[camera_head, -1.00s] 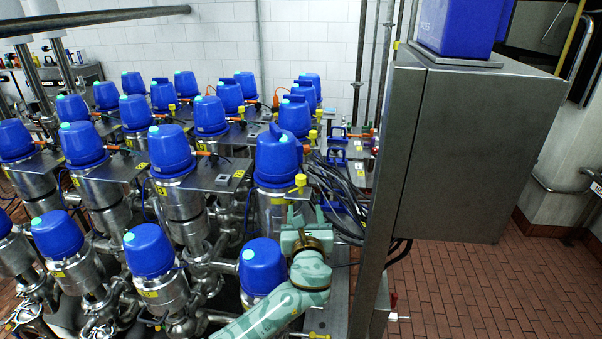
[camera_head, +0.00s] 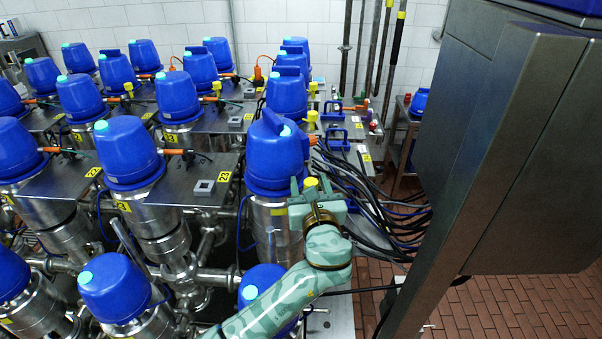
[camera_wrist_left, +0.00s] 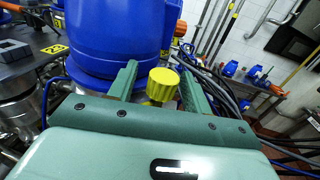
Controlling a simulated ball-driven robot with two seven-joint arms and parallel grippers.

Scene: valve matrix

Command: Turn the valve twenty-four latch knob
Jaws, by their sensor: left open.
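A yellow latch knob (camera_head: 311,182) sits at the right side of a large blue-capped valve (camera_head: 273,155) on a steel body. I cannot read a number twenty-four on it. My left gripper (camera_head: 322,197) is at this knob, at the lower right of the blue cap. In the left wrist view the ribbed yellow knob (camera_wrist_left: 163,82) shows between the two green fingers of my left gripper (camera_wrist_left: 158,78). The fingers are open, one on each side, with gaps to the knob. The blue cap (camera_wrist_left: 115,35) stands close behind the left finger. My right gripper is not in view.
Rows of blue-capped valves (camera_head: 127,152) fill the left and back. Another yellow knob (camera_head: 312,116) stands on a plate behind. Black cables (camera_head: 375,205) run to the right of the gripper. A large steel cabinet (camera_head: 510,140) blocks the right side.

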